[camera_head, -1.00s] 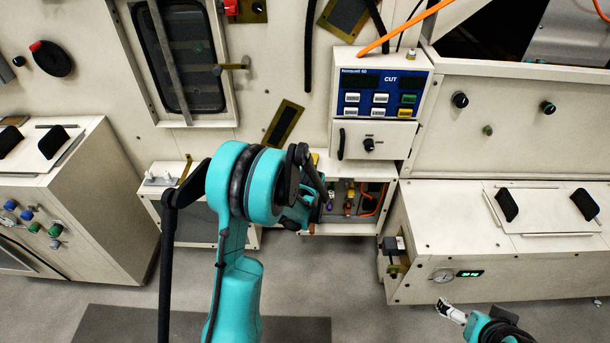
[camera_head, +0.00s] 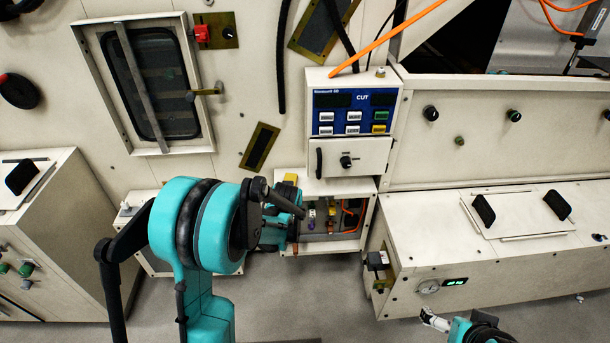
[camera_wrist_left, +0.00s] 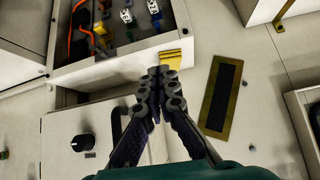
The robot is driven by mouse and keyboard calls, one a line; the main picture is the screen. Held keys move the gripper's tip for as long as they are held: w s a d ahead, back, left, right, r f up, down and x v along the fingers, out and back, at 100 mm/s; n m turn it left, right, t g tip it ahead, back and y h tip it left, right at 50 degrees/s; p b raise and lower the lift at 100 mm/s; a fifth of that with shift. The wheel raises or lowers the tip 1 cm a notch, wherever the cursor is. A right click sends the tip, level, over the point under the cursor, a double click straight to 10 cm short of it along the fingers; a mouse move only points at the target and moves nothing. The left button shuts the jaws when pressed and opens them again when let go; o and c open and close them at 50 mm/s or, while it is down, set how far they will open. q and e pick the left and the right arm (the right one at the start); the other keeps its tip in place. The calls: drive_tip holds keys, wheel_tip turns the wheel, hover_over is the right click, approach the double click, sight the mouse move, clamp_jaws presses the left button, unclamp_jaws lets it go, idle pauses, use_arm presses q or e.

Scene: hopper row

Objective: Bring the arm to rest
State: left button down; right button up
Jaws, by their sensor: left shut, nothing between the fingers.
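My left arm (camera_head: 195,225) is teal with dark joints and reaches up from the bottom of the head view. Its gripper is mostly hidden there behind the wrist, in front of the open compartment. In the left wrist view my left gripper (camera_wrist_left: 160,80) is shut and empty, its fingertips together. A yellow piece (camera_wrist_left: 172,57) at the compartment's edge appears just beyond the tips; I cannot tell whether they touch. My right gripper (camera_head: 433,320) shows small at the bottom right of the head view, apart from the machine; its finger opening is unclear.
An open compartment (camera_head: 368,215) holds small coloured parts and an orange cable. Above it are a knobbed drawer (camera_head: 372,158) and a blue CUT panel (camera_head: 356,99). A long cream cabinet (camera_head: 430,230) stands at right, another (camera_head: 70,220) at left. Grey floor (camera_head: 280,300) is bare between them.

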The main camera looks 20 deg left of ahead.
use_arm(q)
drive_tip(key=s+d+r+m+h, duration=0.1)
drive_tip(key=s+d+r, duration=0.2)
drive_tip(key=s, duration=0.6)
drive_tip(key=s+d+r+m+h, duration=0.1)
drive_tip(key=s+d+r, duration=0.3)
drive_tip(key=s, duration=0.6)
drive_tip(key=s+d+r+m+g+h, duration=0.1)
drive_tip(key=s+d+r+m, duration=0.1)
drive_tip(key=s+d, duration=0.5)
drive_tip(key=s+r, duration=0.1)
drive_tip(key=s, duration=0.1)
drive_tip(key=shift+s+r, duration=0.25)
drive_tip(key=shift+s, duration=0.05)
